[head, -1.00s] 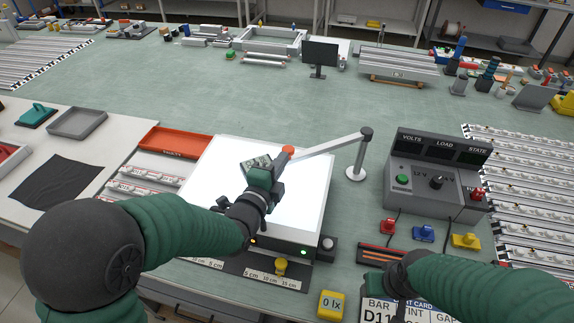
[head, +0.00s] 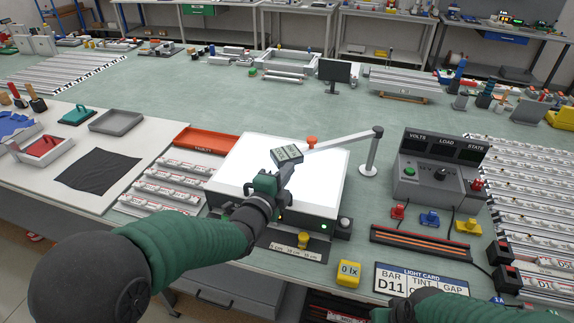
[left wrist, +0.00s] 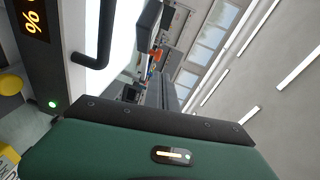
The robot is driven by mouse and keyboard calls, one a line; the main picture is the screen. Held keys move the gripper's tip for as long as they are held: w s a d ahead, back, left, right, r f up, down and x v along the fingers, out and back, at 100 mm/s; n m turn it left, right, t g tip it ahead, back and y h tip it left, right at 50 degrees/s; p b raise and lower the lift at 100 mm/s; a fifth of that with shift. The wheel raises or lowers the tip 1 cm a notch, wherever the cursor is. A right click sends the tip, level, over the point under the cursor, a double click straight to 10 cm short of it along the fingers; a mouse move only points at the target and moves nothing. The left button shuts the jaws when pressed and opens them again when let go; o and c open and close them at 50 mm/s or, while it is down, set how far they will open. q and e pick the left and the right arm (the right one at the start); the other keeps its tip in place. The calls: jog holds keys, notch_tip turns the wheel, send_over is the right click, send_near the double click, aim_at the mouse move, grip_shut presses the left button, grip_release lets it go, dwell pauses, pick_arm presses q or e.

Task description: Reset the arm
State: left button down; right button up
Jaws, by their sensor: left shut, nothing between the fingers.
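My left gripper (head: 287,155) is shut and empty. In the left wrist view the green gripper body fills the bottom, with the bright lightbox panel (left wrist: 115,25) at the upper left. My right arm shows only at the bottom edge of the head view, over the lower part of the light card (head: 425,274). Its fingers are out of the picture.
A hinged metal arm on a post (head: 371,155) stands right of the lightbox. A yellow block (head: 348,273) and a dark slotted tray (head: 420,245) lie in front.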

pick_arm(q)
jog(key=shift+d, duration=0.5)
jog(key=s+a+f+n+g+y+p, duration=0.2)
jog(key=s+a+f+n+g+y, duration=0.35)
jog(key=s+a+f+n, duration=0.35)
jog(key=s+a+f+n+g, duration=0.1)
jog(key=s+f+n+g, duration=0.1)
jog(key=s, duration=0.4)
jog(key=s+a+f+n+g, duration=0.2)
jog(key=s+f+n+g, duration=0.1)
jog(key=s+n, duration=0.2)
jog(key=s+a+f+n+g, duration=0.2)
jog(key=s+n, duration=0.2)
jog(key=s, duration=0.5)
jog(key=shift+f+g, duration=0.35)
pick_arm(e)
jog(key=shift+w+d+r, duration=0.15)
jog(key=shift+d+r, duration=0.75)
jog(key=shift+r, duration=0.05)
pick_arm(q)
jog(key=shift+a, duration=0.25)
pick_arm(e)
jog(key=shift+a, duration=0.3)
pick_arm(q)
jog(key=shift+d, duration=0.2)
pick_arm(e)
jog(key=shift+d, duration=0.2)
